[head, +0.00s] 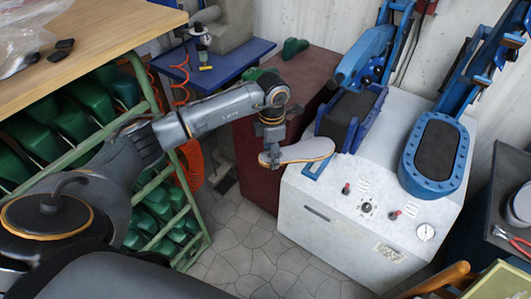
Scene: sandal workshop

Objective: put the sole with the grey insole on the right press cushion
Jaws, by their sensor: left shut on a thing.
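The sole with the grey insole (308,149) is held roughly level, grey side up with a tan edge. My left gripper (269,156) is shut on its left end. The sole is in the air at the left edge of the white press (325,226), just left of the left press cushion (348,112). The right press cushion (436,150) is a dark pad in a blue oval frame, further right. Nothing lies on it. My right gripper is not in view.
Blue press arms (365,57) rise behind both cushions. Knobs and a gauge (425,232) sit on the press top. A dark red cabinet (254,161) stands left of the press. A green rack of shoe lasts (150,88) is at left. Pliers (510,239) lie at far right.

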